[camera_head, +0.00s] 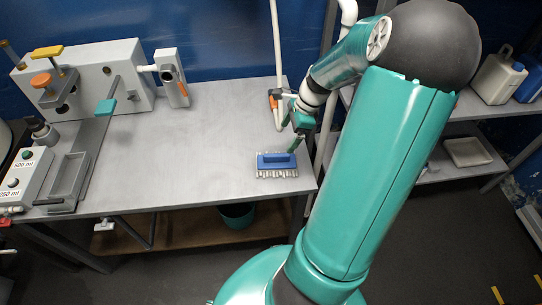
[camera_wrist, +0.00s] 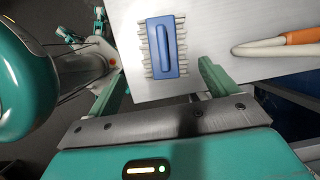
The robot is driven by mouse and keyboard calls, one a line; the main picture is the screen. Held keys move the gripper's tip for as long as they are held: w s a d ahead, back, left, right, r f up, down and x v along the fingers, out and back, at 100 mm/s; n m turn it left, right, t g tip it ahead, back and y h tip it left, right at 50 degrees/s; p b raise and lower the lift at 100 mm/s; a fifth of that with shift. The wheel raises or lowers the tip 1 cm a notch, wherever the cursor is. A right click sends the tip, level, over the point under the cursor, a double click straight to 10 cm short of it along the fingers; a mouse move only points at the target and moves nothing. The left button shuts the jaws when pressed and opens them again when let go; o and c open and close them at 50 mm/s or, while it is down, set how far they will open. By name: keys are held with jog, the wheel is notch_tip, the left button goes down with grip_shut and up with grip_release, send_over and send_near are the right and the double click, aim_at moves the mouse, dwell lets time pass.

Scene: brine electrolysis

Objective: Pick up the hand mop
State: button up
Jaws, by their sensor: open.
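The hand mop (camera_head: 277,162) is a blue block with a raised blue handle and pale fringes. It lies on the grey table near its front right corner. In the wrist view the hand mop (camera_wrist: 163,45) lies ahead of my fingers, with its handle running up and down the picture. My gripper (camera_head: 296,143) is above the table, just behind and to the right of the mop, and does not hold it. In the wrist view my gripper (camera_wrist: 164,72) is open, with one green finger on each side of the mop's near end.
The grey table (camera_head: 205,130) has free room left of the mop. An orange-and-white hose or pipe (camera_wrist: 280,45) is close to the right finger. Lab equipment (camera_head: 95,75) stands at the table's left. A shelf (camera_head: 465,160) is to the right; a green bucket (camera_head: 237,216) is below.

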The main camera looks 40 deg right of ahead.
aim_at(278, 154)
jog(key=shift+m+t, duration=0.3)
jog(key=shift+m, duration=0.2)
jog(key=x, duration=1.4)
jog(key=shift+s+d+f, duration=0.2)
jog(key=shift+s+d, duration=0.05)
jog(key=shift+d, duration=0.1)
jog(key=shift+c, duration=0.3)
jog(key=c, duration=1.1)
